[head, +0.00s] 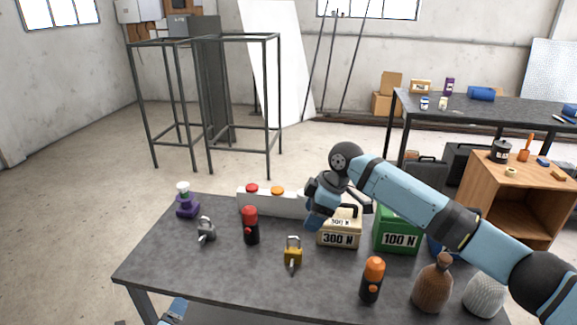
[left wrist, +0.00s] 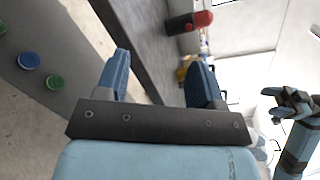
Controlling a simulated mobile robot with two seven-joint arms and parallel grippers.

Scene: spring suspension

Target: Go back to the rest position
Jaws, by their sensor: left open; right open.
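My right arm reaches in from the right, over the grey table (head: 165,262). Its gripper (head: 318,208) is above the table, by the beige 300 N box (head: 338,239), and partly covers the box's top. No object shows in it. Only a small part of my left gripper (head: 173,309) shows below the table's front edge. In the left wrist view my left gripper (left wrist: 162,78) is open, with nothing between its fingers, and the table's edge lies beyond. My right arm also shows there at the right edge.
On the table stand a green 100 N box (head: 398,232), a white block with red and orange knobs (head: 284,203), padlocks (head: 293,253), red-black (head: 251,227) and orange-black (head: 371,280) bottles, a brown bottle (head: 432,287) and a purple item (head: 186,203). The front left tabletop is clear.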

